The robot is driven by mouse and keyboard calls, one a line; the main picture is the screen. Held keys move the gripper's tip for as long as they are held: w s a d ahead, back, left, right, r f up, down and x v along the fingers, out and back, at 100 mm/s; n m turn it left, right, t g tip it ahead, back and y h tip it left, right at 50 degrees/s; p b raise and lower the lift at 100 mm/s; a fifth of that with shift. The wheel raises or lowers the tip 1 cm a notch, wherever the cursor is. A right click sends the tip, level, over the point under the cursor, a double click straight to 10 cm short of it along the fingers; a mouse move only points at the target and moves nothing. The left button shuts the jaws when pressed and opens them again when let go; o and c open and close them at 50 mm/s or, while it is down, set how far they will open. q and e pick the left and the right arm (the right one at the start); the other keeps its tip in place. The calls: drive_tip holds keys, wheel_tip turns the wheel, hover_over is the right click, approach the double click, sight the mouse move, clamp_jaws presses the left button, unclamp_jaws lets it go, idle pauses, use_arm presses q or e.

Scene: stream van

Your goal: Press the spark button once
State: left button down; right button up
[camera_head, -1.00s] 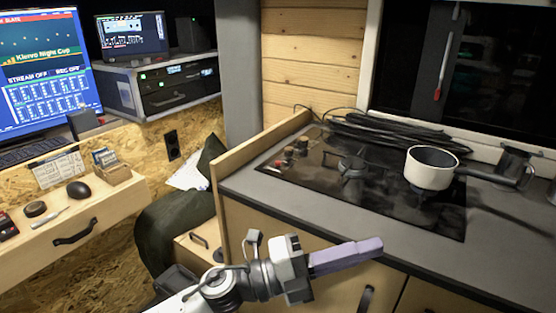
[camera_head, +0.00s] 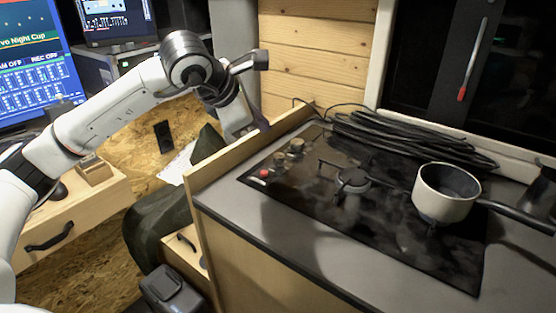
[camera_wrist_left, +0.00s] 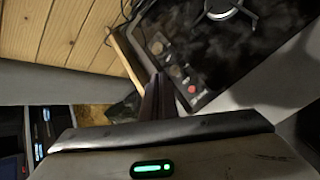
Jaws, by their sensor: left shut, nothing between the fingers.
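The red button (camera_head: 264,173), which I take to be the spark button, sits at the near left corner of the black hob (camera_head: 330,222), beside small knobs (camera_head: 288,152). It also shows in the left wrist view (camera_wrist_left: 192,89). My left gripper (camera_head: 261,124) is shut and empty, pointing down near the wooden side board, behind the button in the head view. In the left wrist view its dark fingers (camera_wrist_left: 159,84) appear left of the button, apart from it in the picture. My right gripper is not in view.
A white saucepan (camera_head: 445,193) stands on the right of the hob. Coiled black cables (camera_head: 400,133) lie behind it. A wooden board (camera_head: 240,150) rises along the counter's left edge. The grey counter front (camera_head: 270,232) is clear.

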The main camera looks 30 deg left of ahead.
sight(264, 173)
use_arm(q)
drive_tip(key=f+b, duration=0.4)
drive_tip(key=f, duration=0.1)
drive_tip(key=f+b, duration=0.2)
drive_tip(key=f, duration=0.1)
drive_tip(key=shift+s+f, duration=0.2)
drive_tip(key=shift+s, duration=0.15)
drive_tip(key=shift+f+b, duration=0.1)
drive_tip(key=shift+b, duration=0.25)
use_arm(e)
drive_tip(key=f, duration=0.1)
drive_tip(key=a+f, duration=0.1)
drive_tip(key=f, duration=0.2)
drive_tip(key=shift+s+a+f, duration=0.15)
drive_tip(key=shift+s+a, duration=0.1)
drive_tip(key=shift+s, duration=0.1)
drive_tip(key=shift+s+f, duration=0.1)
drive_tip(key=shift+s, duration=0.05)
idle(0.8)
use_arm(q)
drive_tip(key=shift+f+b, duration=0.4)
drive_tip(key=shift+b, duration=0.05)
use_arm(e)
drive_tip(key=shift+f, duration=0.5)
